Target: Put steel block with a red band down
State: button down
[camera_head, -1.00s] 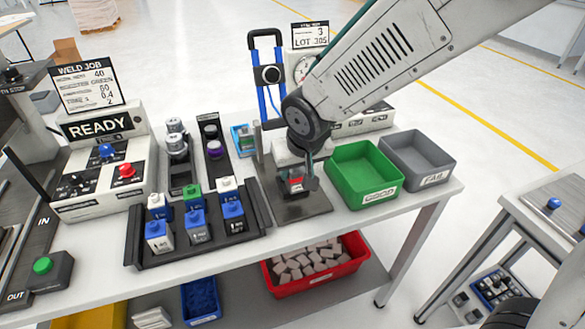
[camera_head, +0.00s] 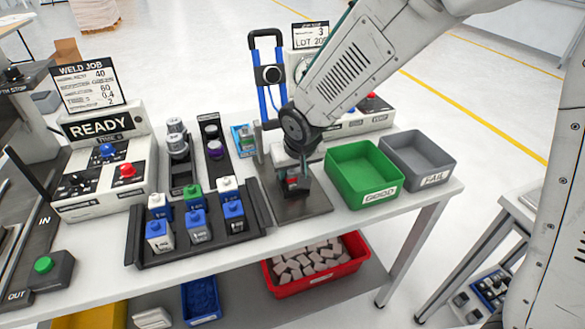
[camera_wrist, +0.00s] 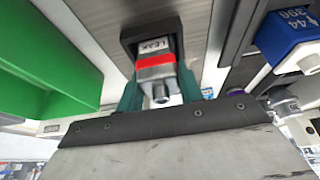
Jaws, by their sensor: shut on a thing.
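The steel block with a red band (camera_wrist: 155,66) is between the two green fingers of my gripper (camera_wrist: 160,97) in the wrist view. It carries a label reading LEAK, and a dark square seat (camera_wrist: 127,36) shows around its far end. In the head view the block (camera_head: 293,184) shows as a small red and grey patch under my gripper (camera_head: 297,178), low over the dark metal plate (camera_head: 300,208) on the table. My gripper is shut on the block. Whether the block touches the seat is hard to tell.
A green bin (camera_head: 363,172) and a grey bin (camera_head: 418,160) stand right of the plate. A dark rack (camera_head: 200,238) with several blue and white blocks stands to the left.

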jog(key=c, duration=0.9)
grip_release()
jog(key=shift+r, duration=0.35)
jog(key=v, duration=1.2)
jog(key=s+d+r+m+g+h, duration=0.1)
jog(key=s+d+r, duration=0.1)
jog(key=s+d, duration=0.45)
jog(key=s+d+r+m, duration=0.1)
jog(key=s+d+r, duration=0.25)
jog(key=d, duration=0.55)
jog(key=s+d, duration=0.2)
jog(key=s, duration=0.2)
jog(key=s+d+g, duration=0.1)
jog(key=s+d, duration=0.1)
jog(key=s, duration=0.2)
jog(key=s+d+m+g, duration=0.1)
jog(key=s+d, duration=0.1)
jog(key=s, duration=0.3)
jog(key=shift+d+f, duration=0.15)
jog(key=shift+f, duration=0.1)
